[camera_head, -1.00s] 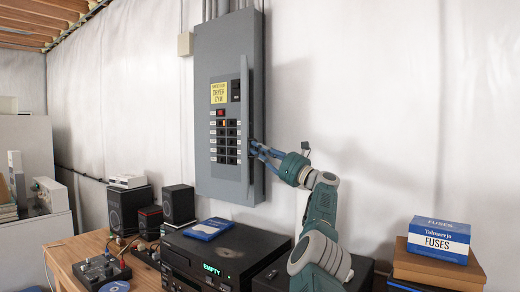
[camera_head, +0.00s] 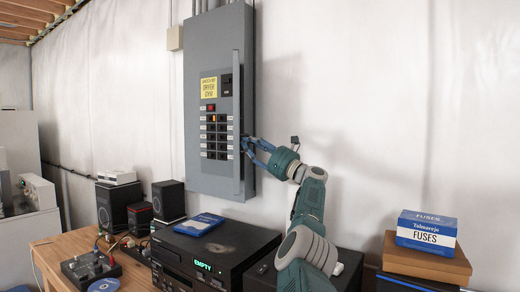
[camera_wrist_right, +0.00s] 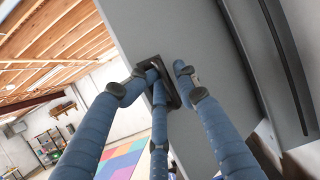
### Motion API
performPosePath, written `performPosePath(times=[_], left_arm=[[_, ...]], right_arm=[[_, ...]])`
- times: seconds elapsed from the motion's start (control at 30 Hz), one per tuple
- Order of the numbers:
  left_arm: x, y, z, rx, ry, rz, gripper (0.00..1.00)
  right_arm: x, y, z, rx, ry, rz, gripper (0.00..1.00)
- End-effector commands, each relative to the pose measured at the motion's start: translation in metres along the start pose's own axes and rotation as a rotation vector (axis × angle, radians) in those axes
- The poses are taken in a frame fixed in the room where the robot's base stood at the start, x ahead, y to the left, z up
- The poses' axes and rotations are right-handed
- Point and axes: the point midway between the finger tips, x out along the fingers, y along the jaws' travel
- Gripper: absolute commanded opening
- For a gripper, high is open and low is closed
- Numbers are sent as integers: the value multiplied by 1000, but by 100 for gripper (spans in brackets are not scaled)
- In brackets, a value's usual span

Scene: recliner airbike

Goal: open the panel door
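The grey electrical panel (camera_head: 215,35) hangs on the wall, with its breakers and yellow label showing in the head view. Its door (camera_head: 238,90) stands out from the box, seen nearly edge-on as a narrow vertical strip at the right of the breakers. My right gripper (camera_head: 247,143) is at the right side of this door. In the right wrist view, the gripper's blue fingers (camera_wrist_right: 152,80) are apart around a dark latch (camera_wrist_right: 172,92) on the grey door face (camera_wrist_right: 195,30). The middle finger reaches over the latch; firm contact cannot be told. My left gripper is not in view.
Below the panel, a wooden desk (camera_head: 62,246) holds a black device (camera_head: 225,250) with a blue box (camera_head: 199,224) on top, and speakers (camera_head: 168,200). A blue and white fuses box (camera_head: 427,233) sits at the right. The wall right of the arm is bare.

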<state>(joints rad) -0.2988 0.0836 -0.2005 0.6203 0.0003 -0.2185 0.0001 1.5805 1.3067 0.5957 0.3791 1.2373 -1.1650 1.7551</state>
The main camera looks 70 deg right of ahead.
Motion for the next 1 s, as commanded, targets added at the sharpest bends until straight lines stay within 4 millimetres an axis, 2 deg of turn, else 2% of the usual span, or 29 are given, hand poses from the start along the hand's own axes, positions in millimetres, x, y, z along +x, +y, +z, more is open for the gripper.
performPosePath(times=[0.57, 0.77, 1.0], left_arm=[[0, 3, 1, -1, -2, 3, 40], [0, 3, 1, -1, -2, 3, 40], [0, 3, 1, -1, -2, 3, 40]], right_arm=[[-27, 1, 1, -7, 1, 0, 28], [-50, 2, 2, -5, 0, -1, 28], [-87, 4, 6, -5, -7, 2, 28]])
